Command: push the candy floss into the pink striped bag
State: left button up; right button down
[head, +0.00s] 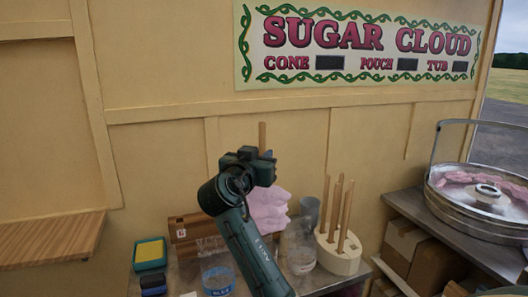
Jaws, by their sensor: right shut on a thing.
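My right gripper (262,170) is in the middle of the head view, above the counter, and is shut on a thin wooden stick (262,137) whose end rises above the jaws. Pink, lumpy candy floss (268,208) shows just below and to the right of the jaws, partly hidden by my gripper and forearm. It appears to be on that stick, but the join is hidden. I cannot make out a pink striped bag. My left gripper is not in view.
On the counter stand a pale block (338,258) with several upright sticks, clear jars (300,258), a wooden box (185,228) and a green tray with a yellow top (150,252). The floss machine (482,198) is at right. A wooden shelf (45,238) juts out at left.

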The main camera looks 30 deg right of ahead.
pick_arm(q)
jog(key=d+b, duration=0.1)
jog(key=b, duration=0.1)
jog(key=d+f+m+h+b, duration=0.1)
jog(key=b, duration=0.2)
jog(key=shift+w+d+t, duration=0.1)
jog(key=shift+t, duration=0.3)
pick_arm(e)
notch_tip(320, 180, down, 8)
jog(key=shift+r, duration=0.2)
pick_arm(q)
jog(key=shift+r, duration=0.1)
pick_arm(e)
jog(key=shift+a, duration=0.1)
pick_arm(q)
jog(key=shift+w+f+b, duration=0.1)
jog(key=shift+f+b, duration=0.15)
jog(key=shift+b, duration=0.1)
pick_arm(e)
jog(key=shift+s, duration=0.1)
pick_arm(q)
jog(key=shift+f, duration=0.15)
